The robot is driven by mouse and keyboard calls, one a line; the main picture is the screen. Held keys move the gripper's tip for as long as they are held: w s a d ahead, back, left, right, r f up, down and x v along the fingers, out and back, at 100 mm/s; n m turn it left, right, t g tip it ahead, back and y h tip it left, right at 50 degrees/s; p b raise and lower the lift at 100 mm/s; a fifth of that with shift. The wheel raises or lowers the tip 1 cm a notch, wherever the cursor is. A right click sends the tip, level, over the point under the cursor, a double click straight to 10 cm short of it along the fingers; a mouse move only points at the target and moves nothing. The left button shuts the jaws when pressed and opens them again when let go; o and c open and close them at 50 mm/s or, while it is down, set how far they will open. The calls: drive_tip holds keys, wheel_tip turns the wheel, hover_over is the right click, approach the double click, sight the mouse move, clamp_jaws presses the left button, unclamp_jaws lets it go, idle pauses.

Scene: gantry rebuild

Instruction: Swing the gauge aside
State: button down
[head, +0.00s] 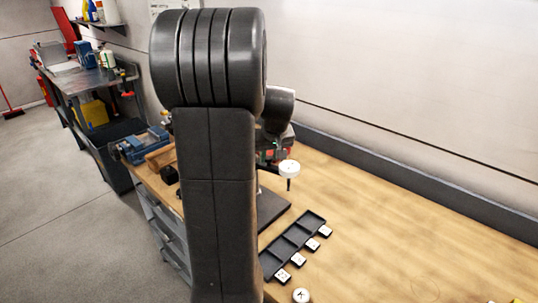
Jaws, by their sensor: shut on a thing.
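The gauge (289,168) has a round white face and a dark stem pointing down. It hangs above the bench, just right of my upright arm link. A dark flat base plate (273,206) lies on the bench below it, partly behind my arm. My gripper (279,148) shows only in part, beyond my arm and close to the gauge. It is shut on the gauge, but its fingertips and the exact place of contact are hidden.
A black tray (294,243) with several compartments and small white labels lies in front of the gauge. A blue vise (143,145) stands left. The wooden bench (400,230) is mostly clear to the right, up to the wall.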

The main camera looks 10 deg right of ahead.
drive_tip(key=c, duration=1.2)
unclamp_jaws()
drive_tip(key=shift+o, duration=0.2)
drive_tip(key=b+v, duration=0.1)
drive_tip(key=v, duration=1.3)
drive_tip(key=shift+f, duration=0.15)
drive_tip(key=p+x, duration=0.1)
drive_tip(key=x, duration=1.3)
drive_tip(key=shift+r, duration=0.2)
